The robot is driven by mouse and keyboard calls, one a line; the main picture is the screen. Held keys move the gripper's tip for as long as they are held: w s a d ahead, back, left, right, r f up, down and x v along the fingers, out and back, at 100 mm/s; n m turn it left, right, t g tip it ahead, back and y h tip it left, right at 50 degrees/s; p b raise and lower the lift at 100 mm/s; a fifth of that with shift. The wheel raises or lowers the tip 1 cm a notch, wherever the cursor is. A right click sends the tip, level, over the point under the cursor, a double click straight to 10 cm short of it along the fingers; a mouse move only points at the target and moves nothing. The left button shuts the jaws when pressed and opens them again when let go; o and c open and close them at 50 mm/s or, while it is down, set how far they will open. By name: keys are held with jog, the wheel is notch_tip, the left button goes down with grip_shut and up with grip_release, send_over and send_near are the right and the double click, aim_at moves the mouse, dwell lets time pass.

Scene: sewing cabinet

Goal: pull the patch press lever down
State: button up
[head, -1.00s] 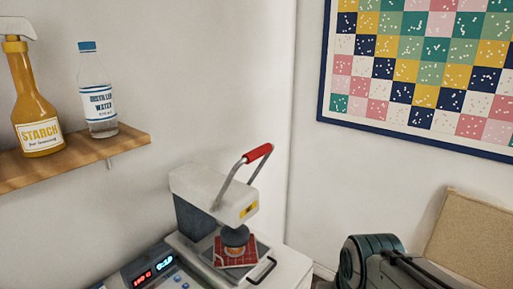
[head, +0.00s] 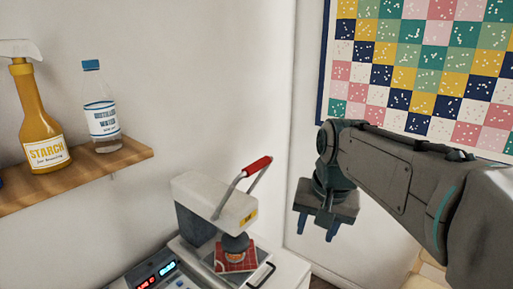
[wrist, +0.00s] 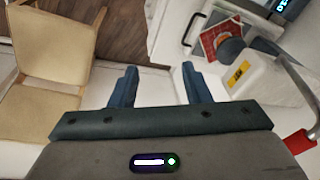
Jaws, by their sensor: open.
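The patch press (head: 212,200) is a white and dark machine at the lower middle of the head view. Its lever (head: 243,185) is a metal bar with a red grip (head: 258,165), raised and slanting up to the right. Below the press head, a red patterned patch (head: 235,258) lies on the plate. My gripper (head: 316,228) is open and empty, to the right of the press and apart from the lever, with fingers pointing down. In the wrist view the fingers (wrist: 160,88) are spread, and the red grip (wrist: 299,142) shows at the right edge.
A wooden shelf (head: 105,174) on the left wall holds a yellow starch bottle (head: 42,125) and a distilled water bottle (head: 101,110). A panel with lit digits (head: 150,277) is beside the press. A quilt (head: 425,60) hangs behind my arm. The wrist view shows a tan chair (wrist: 50,60).

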jog(key=w+a+r+m+p, duration=0.1)
jog(key=w+a+r+p, duration=0.1)
jog(key=w+r, duration=0.35)
jog(key=w+a+r+m+p, duration=0.1)
jog(key=w+a+r+p, duration=0.15)
jog(key=r, duration=0.55)
jog(key=m+g+y+p, duration=0.1)
jog(key=m+p, duration=0.1)
jog(key=p, duration=0.1)
send_near(256, 162)
jog(key=f, duration=0.3)
jog(key=a+f, duration=0.1)
jog(key=f, duration=0.2)
jog(key=w+f, duration=0.1)
jog(key=f, duration=0.2)
jog(key=shift+a, duration=0.2)
jog(key=shift+c, duration=0.3)
grip_shut()
